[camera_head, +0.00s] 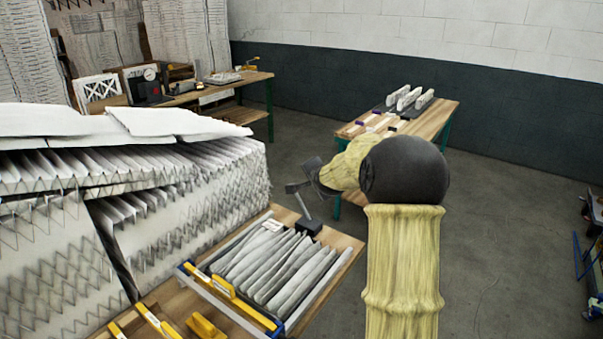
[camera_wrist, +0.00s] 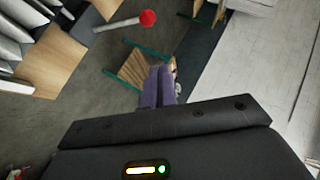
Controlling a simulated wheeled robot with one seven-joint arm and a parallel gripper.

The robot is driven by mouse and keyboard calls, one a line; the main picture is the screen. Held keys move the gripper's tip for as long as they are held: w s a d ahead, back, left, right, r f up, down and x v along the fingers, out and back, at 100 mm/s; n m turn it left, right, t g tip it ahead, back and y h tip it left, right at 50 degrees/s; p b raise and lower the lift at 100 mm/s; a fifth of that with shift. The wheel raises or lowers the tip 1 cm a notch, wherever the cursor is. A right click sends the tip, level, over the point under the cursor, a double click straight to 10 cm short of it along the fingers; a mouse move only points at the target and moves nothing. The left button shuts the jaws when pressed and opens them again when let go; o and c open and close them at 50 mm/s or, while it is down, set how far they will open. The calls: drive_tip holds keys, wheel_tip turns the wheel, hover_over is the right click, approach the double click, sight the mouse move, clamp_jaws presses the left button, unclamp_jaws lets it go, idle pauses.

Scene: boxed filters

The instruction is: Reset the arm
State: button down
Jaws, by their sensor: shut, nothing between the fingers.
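My arm, in a yellow sleeve with a dark round elbow, reaches away from me in the head view. My gripper (camera_wrist: 158,87) shows in the wrist view as two purple fingers side by side, shut with nothing between them. In the head view the dark wrist end of my arm is over the gap between the near and far tables, and the fingers cannot be made out. It touches no object that I can see.
A near wooden table (camera_head: 345,247) carries a rack of pale pleated filters (camera_head: 270,265). Large stacked filters (camera_head: 170,200) fill the left. A far table (camera_head: 440,115) stands beyond my arm. A red knob (camera_wrist: 147,18) on a rod shows above the fingers.

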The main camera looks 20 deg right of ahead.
drive_tip(key=s+a+f+n+g+y, duration=0.1)
drive_tip(key=s+a+f+n+g, duration=0.2)
drive_tip(key=s+a, duration=0.35)
drive_tip(key=s+a+f+n+g, duration=0.1)
drive_tip(key=s+a+f+n, duration=0.3)
drive_tip(key=s, duration=0.4)
drive_tip(key=s+a+f+n+g, duration=0.2)
drive_tip(key=s+a+n, duration=0.1)
drive_tip(key=s, duration=0.7)
drive_tip(key=s+a+f+n+g, duration=0.2)
drive_tip(key=s+a+n+g, duration=0.1)
drive_tip(key=s, duration=0.8)
drive_tip(key=shift+n+y, duration=0.4)
drive_tip(key=shift+n, duration=0.5)
